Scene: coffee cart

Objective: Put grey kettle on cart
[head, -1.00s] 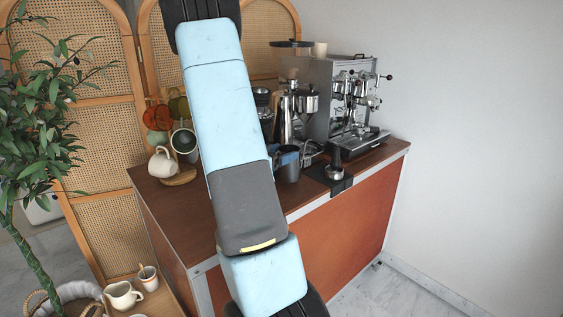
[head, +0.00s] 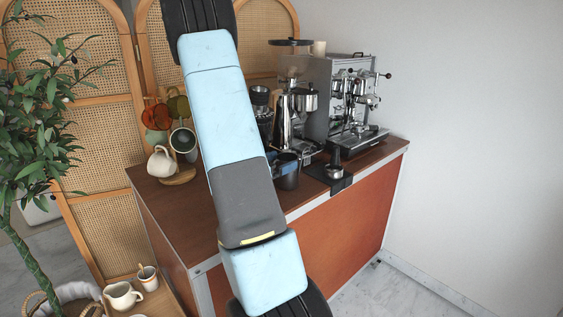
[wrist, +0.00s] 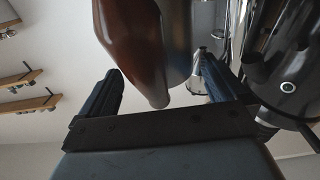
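In the head view a tall silver-grey pot (head: 284,126), which looks like the grey kettle, stands on the brown-topped cart beside the grinder. My gripper (head: 287,157) is in front of it, low over the counter and partly behind my arm. In the wrist view my gripper (wrist: 158,92) has its two dark blue fingers wide apart. A glossy brown part (wrist: 128,38), possibly a handle, and a grey rounded body lie ahead between the fingers. I see no clear contact with either finger. The lower part of the kettle is hidden in the head view.
A grinder (head: 301,103) and an espresso machine (head: 352,100) stand close to the right. A tamper (head: 335,170) is on a black mat at the counter's front edge. Mugs (head: 161,162) sit at the left. The counter's left front (head: 185,215) is bare.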

